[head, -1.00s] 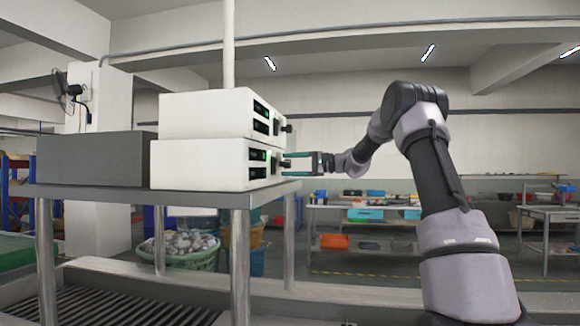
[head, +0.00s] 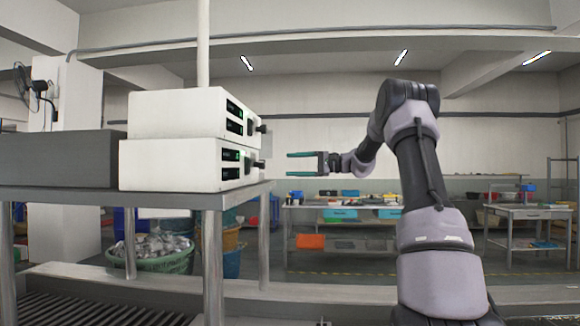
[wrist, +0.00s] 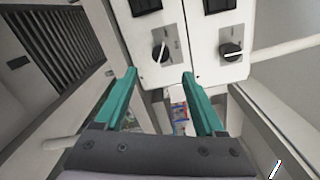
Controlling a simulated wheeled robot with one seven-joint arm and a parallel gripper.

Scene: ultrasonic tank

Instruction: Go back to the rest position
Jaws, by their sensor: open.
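My gripper (head: 302,164) is open and empty, its two teal fingers pointing left toward the white control boxes. A gap shows between the fingertips and the boxes in the head view. The upper white box (head: 175,113) is stacked on the lower white box (head: 165,165), both on a metal table (head: 215,196). Each has dark displays and a black knob on its front. In the wrist view the teal fingers (wrist: 158,82) are spread apart below two knobs, the left knob (wrist: 160,52) and the right knob (wrist: 231,50).
A grey box (head: 60,158) stands left of the white boxes. A basket of metal parts (head: 160,252) is under the table. A workbench with bins (head: 340,207) is farther back. The space between the boxes and my arm is free.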

